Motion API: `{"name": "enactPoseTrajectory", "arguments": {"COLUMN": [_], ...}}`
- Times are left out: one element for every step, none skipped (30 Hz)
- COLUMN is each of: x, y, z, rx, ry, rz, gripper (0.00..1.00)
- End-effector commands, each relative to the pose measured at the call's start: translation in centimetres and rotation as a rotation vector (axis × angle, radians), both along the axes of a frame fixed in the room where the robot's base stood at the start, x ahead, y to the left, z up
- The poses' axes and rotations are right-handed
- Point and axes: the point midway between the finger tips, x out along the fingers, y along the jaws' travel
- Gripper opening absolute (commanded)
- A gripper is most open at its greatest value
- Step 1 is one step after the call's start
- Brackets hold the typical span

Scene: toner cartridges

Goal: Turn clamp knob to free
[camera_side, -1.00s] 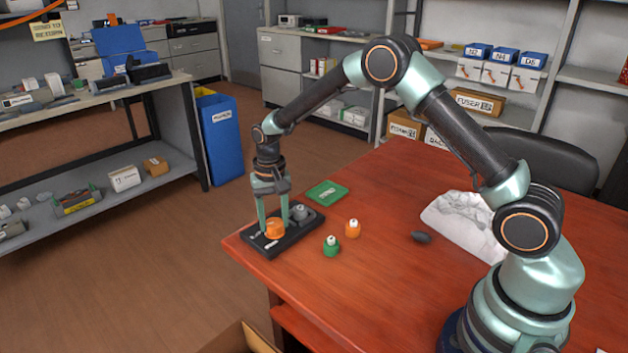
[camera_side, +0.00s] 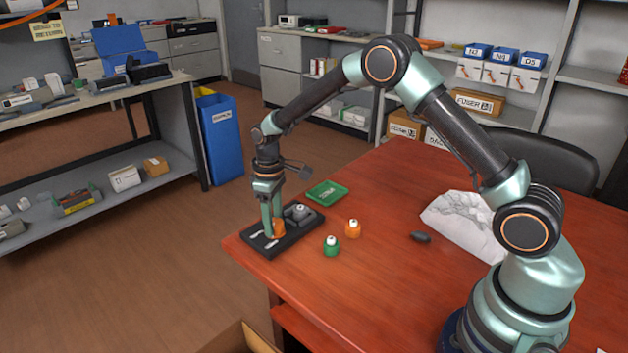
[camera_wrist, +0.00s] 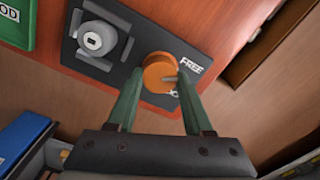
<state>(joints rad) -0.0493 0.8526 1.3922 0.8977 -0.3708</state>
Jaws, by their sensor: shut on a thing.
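The orange clamp knob (camera_wrist: 160,73) sits on a black base plate (camera_wrist: 150,35) near the table's left corner. It also shows in the side view (camera_side: 278,229), partly covered by my fingers. My gripper (camera_wrist: 155,88) is shut on the knob, one finger on each side, pointing down in the side view (camera_side: 272,228). A pale pointer mark on the knob points toward the white labels. One label reads FREE (camera_wrist: 191,66); the other is mostly hidden by a finger. A grey cartridge with a white top (camera_wrist: 98,38) is seated in a grey holder on the same plate.
A green cartridge (camera_side: 331,247) and an orange one (camera_side: 353,229) stand right of the plate. A green tray (camera_side: 327,193) lies behind it. A dark grey lump (camera_side: 420,237) and a crumpled white cloth (camera_side: 465,222) lie farther right. The table's edge is close to the plate.

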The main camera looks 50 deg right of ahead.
Motion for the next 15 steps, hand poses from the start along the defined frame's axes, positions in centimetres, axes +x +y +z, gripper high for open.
{"name": "enactPoseTrajectory", "arguments": {"x": [0.07,0.06,0.06,0.06,0.06,0.06,0.06,0.07,0.06,0.06,0.06,0.06,0.06,0.06,0.06], "y": [0.02,0.03,0.03,0.04,0.04,0.05,0.05,0.05,0.06,0.06,0.06,0.06,0.06,0.07,0.07], "z": [0.18,0.18,0.19,0.19,0.19,0.19,0.19,0.19,0.20,0.20,0.20,0.20,0.20,0.20,0.20], "rx": [0.000,0.000,0.000,0.000,0.000,0.000,0.000,0.000,0.000,0.000,0.000,0.000,0.000,0.001,0.001], "ry": [-0.002,-0.002,-0.002,-0.002,-0.002,-0.002,-0.002,-0.002,-0.002,-0.002,-0.002,-0.002,-0.002,-0.003,-0.003], "rz": [0.035,0.056,0.083,0.102,0.121,0.143,0.158,0.172,0.190,0.202,0.213,0.225,0.233,0.241,0.249], "gripper": [0.00,0.00,0.00,0.00,0.00,0.00,0.00,0.00,0.00,0.00,0.00,0.00,0.00,0.00,0.00]}}
